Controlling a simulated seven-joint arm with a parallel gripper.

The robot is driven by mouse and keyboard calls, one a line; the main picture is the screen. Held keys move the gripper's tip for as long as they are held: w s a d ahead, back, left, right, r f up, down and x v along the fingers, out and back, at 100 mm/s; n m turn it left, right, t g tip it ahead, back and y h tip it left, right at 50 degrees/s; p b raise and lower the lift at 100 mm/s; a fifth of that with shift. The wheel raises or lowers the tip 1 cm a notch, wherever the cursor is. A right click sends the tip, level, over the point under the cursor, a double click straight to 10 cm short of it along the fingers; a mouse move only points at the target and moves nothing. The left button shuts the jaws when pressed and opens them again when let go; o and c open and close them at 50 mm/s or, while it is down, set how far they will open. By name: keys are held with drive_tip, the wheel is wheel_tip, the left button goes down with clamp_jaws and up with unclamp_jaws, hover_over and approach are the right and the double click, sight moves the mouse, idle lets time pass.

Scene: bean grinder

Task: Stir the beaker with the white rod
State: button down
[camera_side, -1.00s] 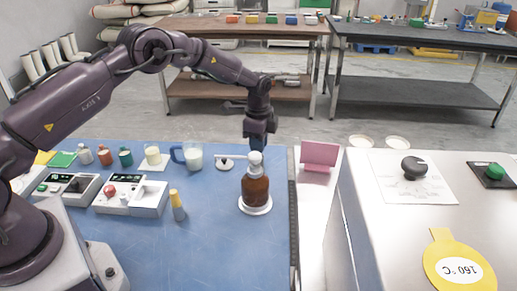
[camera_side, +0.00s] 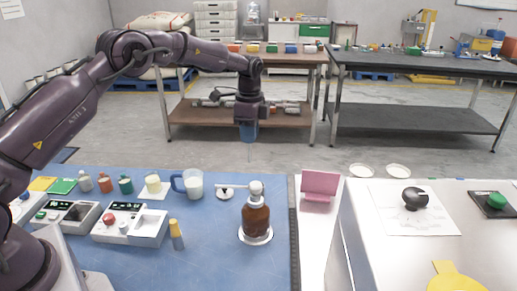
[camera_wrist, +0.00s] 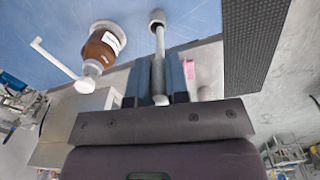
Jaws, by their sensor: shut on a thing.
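My gripper (camera_side: 247,136) is raised above the blue table, above and slightly left of the brown bottle. In the wrist view its blue fingers (camera_wrist: 155,82) are shut on a pale rod (camera_wrist: 158,55) with a rounded grey end. In the side view only a faint thin line shows below the fingers. A clear jug-like beaker with a blue handle (camera_side: 193,184) and pale contents stands on the table, below and left of my gripper. A smaller vessel with cream contents (camera_side: 153,184) stands left of it. I cannot tell which is the task's beaker.
A brown bottle with a white top (camera_side: 256,218) stands on a white disc near the table's right edge. A white stand with an arm (camera_side: 226,192) is behind it.

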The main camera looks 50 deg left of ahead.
drive_tip(key=s+a+r+n, duration=0.1)
drive_tip(key=s+a+n, duration=0.15)
drive_tip(key=a, duration=0.55)
drive_tip(key=m+g, duration=0.2)
drive_tip(key=m, duration=0.1)
hover_over(153, 182)
drive_tip(key=w+a, duration=0.2)
drive_tip(key=a, duration=0.1)
drive_tip(key=shift+w+f+x, duration=0.1)
drive_tip(key=shift+w+x, duration=0.3)
drive_tip(key=shift+x, duration=1.35)
drive_tip(key=shift+w+f+x, duration=0.1)
drive_tip(key=shift+w+x, duration=0.3)
drive_tip(key=shift+x, duration=1.4)
drive_tip(key=shift+w+f+x, duration=0.1)
drive_tip(key=shift+w+x, duration=0.3)
drive_tip(key=shift+x, duration=1.35)
drive_tip(key=shift+d, duration=0.1)
